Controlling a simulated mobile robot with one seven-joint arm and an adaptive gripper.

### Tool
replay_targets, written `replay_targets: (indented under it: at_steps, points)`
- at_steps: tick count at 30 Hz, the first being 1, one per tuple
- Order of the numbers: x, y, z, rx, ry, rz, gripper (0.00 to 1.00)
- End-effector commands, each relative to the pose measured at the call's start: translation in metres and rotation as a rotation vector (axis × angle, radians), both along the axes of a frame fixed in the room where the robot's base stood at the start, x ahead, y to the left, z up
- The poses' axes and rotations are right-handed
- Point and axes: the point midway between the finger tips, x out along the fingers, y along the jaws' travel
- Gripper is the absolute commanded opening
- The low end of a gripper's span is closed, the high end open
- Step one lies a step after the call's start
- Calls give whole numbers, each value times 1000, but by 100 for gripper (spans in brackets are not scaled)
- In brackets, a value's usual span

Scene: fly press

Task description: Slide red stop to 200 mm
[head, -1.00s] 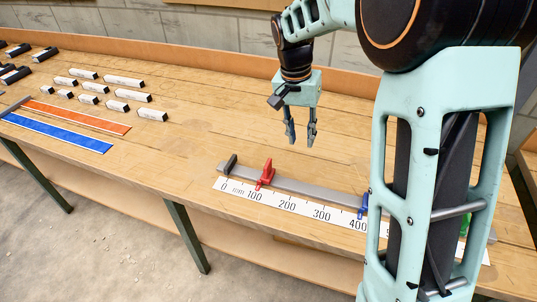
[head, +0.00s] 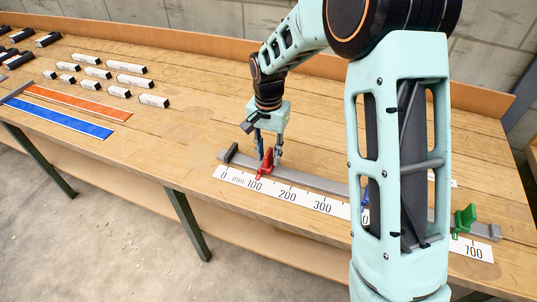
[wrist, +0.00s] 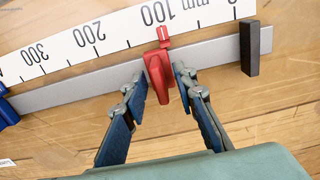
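The red stop (head: 266,161) sits on the grey rail (head: 316,176), with its pointer by the 100 mark of the white scale (head: 305,199). The red stop also shows in the wrist view (wrist: 158,72). My gripper (head: 268,160) is lowered over the rail at the stop. In the wrist view its open fingers (wrist: 160,80) stand on either side of the stop, with small gaps visible. The 200 mark shows in the wrist view to the left of the stop.
A black end block (head: 231,152) stands near the zero end. A blue stop (head: 365,197) is partly hidden behind my arm, and a green stop (head: 464,218) stands near 700. The rail between red and blue is clear. Several labelled blocks (head: 132,66) and orange and blue strips (head: 60,118) lie left.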

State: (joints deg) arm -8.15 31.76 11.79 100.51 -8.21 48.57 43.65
Motion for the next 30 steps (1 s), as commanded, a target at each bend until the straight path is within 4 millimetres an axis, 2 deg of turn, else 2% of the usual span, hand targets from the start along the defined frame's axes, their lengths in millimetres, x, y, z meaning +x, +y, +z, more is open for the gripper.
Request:
replay_targets:
  at_steps: [11,18,30]
  points:
    - [0,0,-6,0,0,1,25]
    - [0,0,-6,0,0,1,0]
    - [0,-3,-5,0,-1,0,0]
